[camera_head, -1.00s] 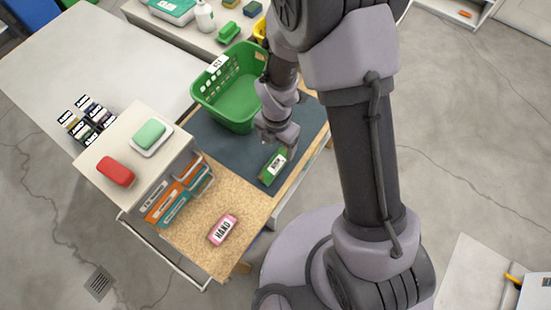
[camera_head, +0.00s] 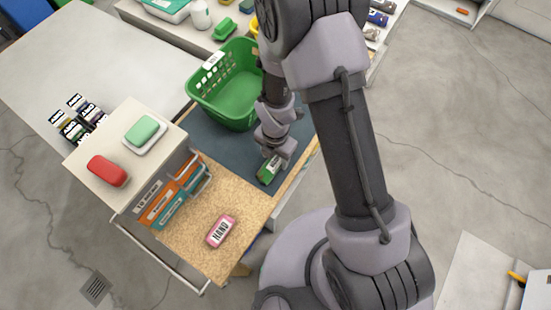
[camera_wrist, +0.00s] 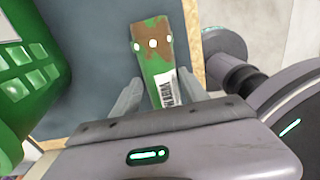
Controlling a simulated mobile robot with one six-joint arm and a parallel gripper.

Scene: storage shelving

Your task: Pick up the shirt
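A small green and brown camouflage-patterned bundle with a white label (camera_head: 267,171) lies on the dark mat near the table's right edge. It is the only thing at my gripper; I cannot confirm from the label that it is the shirt. In the wrist view the bundle (camera_wrist: 153,50) points away from me, its near end between my fingers. My gripper (camera_wrist: 163,80) is open, one finger on each side, with a small gap visible at the left. In the head view my gripper (camera_head: 275,152) is directly over the bundle and hides part of it.
A green basket (camera_head: 228,85) stands close behind and left of my gripper; its side also shows in the wrist view (camera_wrist: 40,85). A pink labelled item (camera_head: 221,231) lies on the cork surface in front. A white drawer unit (camera_head: 88,148) stands at left.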

